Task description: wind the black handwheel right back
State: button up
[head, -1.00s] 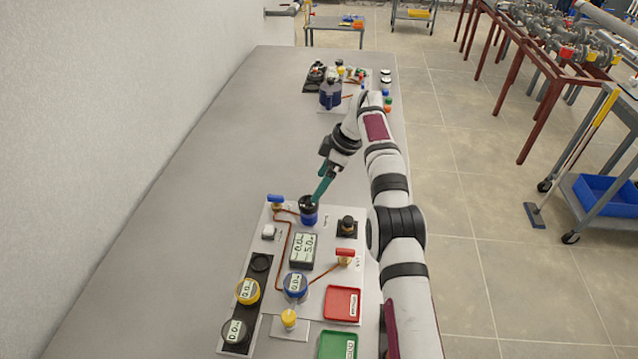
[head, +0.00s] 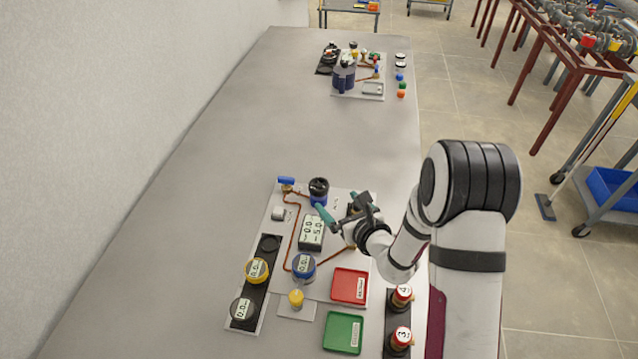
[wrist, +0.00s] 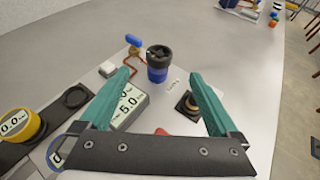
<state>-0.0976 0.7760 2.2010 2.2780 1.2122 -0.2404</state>
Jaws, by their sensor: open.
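The black handwheel (head: 318,185) sits on top of a short blue body on the near white panel. In the wrist view the handwheel (wrist: 159,52) stands upright ahead, beyond and between the fingertips. My gripper (head: 342,207) is open and empty, on the near side of the wheel and apart from it. Its two teal fingers (wrist: 160,76) show spread in the wrist view. A smaller black knob on a square base (wrist: 188,103) is near the right finger; the gripper mostly hides it in the head view.
A display box (head: 311,233) stands just in front of the wheel. A blue-handled valve (head: 287,184) and copper pipe are to its left. Red (head: 350,286) and green (head: 343,333) trays lie nearer. The bench (head: 240,130) beyond the panel is clear up to a second panel.

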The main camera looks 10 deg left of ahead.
aim_at(318, 183)
jog(key=x, duration=1.2)
jog(key=shift+w+a, duration=0.2)
jog(key=shift+w, duration=0.05)
jog(key=c, duration=1.4)
jog(key=shift+n+y, duration=0.5)
jog(key=n+g+y, duration=0.3)
jog(key=n+g, duration=0.1)
jog(key=shift+w+d+n+g, duration=0.1)
jog(key=shift+n+g, duration=0.2)
jog(key=shift+n+g+y, duration=0.9)
jog(key=shift+n+g, duration=1)
jog(key=shift+g, duration=0.5)
